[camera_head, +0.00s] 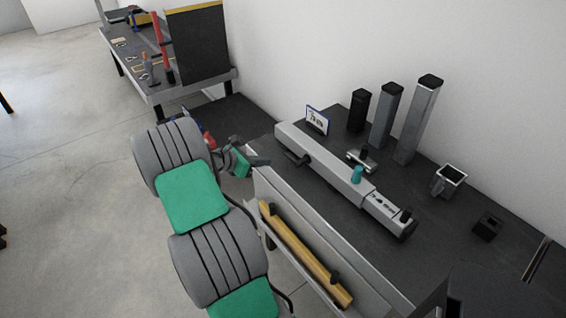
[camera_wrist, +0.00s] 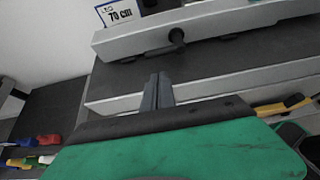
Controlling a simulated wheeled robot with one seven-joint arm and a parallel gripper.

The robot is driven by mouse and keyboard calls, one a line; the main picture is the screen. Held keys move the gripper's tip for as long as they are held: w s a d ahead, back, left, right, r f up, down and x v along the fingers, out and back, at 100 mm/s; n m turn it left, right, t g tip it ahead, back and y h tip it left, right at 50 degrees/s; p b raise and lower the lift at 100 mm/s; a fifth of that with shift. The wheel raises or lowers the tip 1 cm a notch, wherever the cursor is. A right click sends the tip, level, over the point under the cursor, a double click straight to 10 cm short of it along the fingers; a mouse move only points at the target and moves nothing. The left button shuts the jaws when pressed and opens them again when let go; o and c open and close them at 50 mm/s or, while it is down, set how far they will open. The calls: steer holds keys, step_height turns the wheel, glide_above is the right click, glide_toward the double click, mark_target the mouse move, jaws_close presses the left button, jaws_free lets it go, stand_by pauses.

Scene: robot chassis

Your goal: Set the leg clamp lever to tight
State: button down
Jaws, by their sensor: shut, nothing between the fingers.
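A long grey telescoping leg (camera_head: 325,165) lies on the dark bench top, with a narrower section drawn out at its near right end. A black lever (camera_head: 297,158) sticks out from its front side near the far end; I take it for the clamp lever. In the wrist view the lever (camera_wrist: 176,37) shows a round black knob and an arm reaching down to the left. My gripper (camera_head: 262,161) is at the bench's far left corner, left of the lever and apart from it. In the wrist view its fingers (camera_wrist: 158,82) are together and empty, below the lever.
A "70 cm" card (camera_head: 317,120) stands behind the leg. A teal knob (camera_head: 356,174) and a black knob (camera_head: 405,215) are on the leg. Several upright posts stand behind. A yellow bar (camera_head: 305,255) runs along the bench front. Another bench (camera_head: 190,92) stands at the back left.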

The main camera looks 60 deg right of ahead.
mark_target(283, 168)
steer(key=x, duration=1)
